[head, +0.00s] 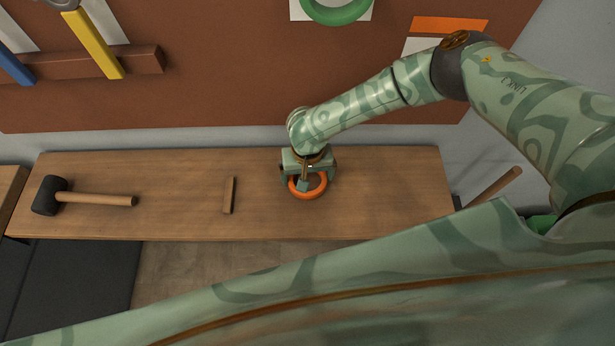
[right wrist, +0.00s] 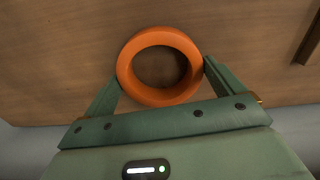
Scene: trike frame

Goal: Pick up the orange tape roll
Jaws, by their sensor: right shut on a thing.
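The orange tape roll (head: 318,191) is a thick ring at the right half of the wooden shelf. It also shows in the right wrist view (right wrist: 185,91), with bare wood visible through its hole. My right gripper (head: 308,178) comes down over it from above. In the right wrist view its two fingers (right wrist: 160,78) stand on opposite sides of the roll, shut on its outer rim. The roll lies flat; I cannot tell whether it touches the wood or hangs just above it. My left gripper is not in view.
On the shelf (head: 400,205) lie a small wooden block (head: 229,195) and a black-headed mallet (head: 95,198) further left. A brown pegboard (head: 220,60) rises behind, with a green ring (head: 337,12) and a yellow-handled tool (head: 93,42). The shelf's right end is clear.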

